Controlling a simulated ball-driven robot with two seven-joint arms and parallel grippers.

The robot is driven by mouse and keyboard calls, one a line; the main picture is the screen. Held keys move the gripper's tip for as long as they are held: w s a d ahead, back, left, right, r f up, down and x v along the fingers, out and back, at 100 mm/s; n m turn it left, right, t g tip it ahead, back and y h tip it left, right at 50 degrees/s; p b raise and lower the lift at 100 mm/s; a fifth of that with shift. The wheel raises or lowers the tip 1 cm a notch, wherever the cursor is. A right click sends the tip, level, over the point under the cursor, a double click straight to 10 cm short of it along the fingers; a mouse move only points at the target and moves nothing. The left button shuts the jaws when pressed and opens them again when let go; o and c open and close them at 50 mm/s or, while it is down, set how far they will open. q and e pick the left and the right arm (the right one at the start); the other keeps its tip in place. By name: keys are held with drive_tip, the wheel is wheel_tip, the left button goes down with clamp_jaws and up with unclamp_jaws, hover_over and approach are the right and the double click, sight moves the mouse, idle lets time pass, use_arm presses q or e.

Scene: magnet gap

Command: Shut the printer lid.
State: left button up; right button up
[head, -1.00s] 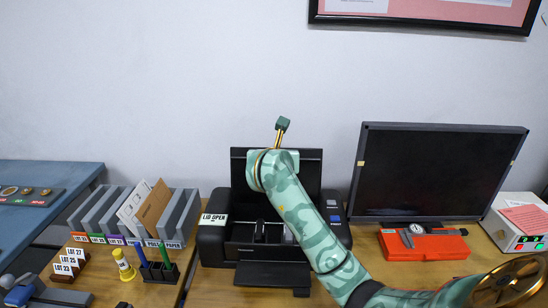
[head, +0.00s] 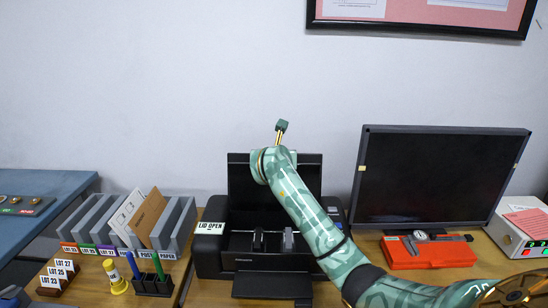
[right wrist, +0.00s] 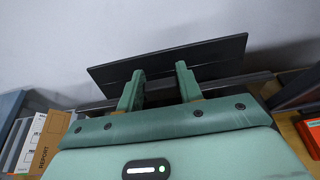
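The black printer (head: 212,258) stands on the wooden desk in the head view. Its lid (head: 240,180) is raised, standing nearly upright at the back, and a "LID OPEN" label (head: 211,228) shows on its left. My right arm reaches in from the right across the printer. My right gripper (head: 281,126) is above the lid's top edge, seen edge-on. In the right wrist view the right gripper (right wrist: 158,88) has its two green fingers apart with nothing between them. The dark lid (right wrist: 205,50) lies just beyond the fingertips; contact cannot be told. My left gripper is not in view.
A dark monitor (head: 440,180) stands right of the printer, with a red case (head: 430,255) and caliper before it. File holders (head: 175,228), a pen stand (head: 150,284) and lot cards (head: 58,275) are on the left. The printer's front tray (head: 272,286) sticks out.

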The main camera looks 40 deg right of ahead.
drive_tip(key=shift+s+a+f+t+h+b, duration=0.15)
drive_tip(key=shift+s+a+t+h+b, duration=0.15)
drive_tip(key=shift+s+a+t+b, duration=0.2)
clamp_jaws()
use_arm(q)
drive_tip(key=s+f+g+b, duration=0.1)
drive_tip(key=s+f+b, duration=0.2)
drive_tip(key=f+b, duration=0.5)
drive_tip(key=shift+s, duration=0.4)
use_arm(e)
drive_tip(key=s+a+f+t+h, duration=0.1)
drive_tip(key=s+a+t+h, duration=0.3)
drive_tip(key=s+a, duration=0.2)
drive_tip(key=shift+s+f+t, duration=0.3)
drive_tip(key=shift+s+f, duration=0.1)
drive_tip(key=shift+s, duration=0.15)
drive_tip(key=o, duration=1.2)
unclamp_jaws()
use_arm(q)
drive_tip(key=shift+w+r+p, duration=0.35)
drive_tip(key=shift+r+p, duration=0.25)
drive_tip(key=shift+p, duration=0.1)
use_arm(e)
drive_tip(key=v, duration=1.6)
drive_tip(key=shift+s+a, duration=0.1)
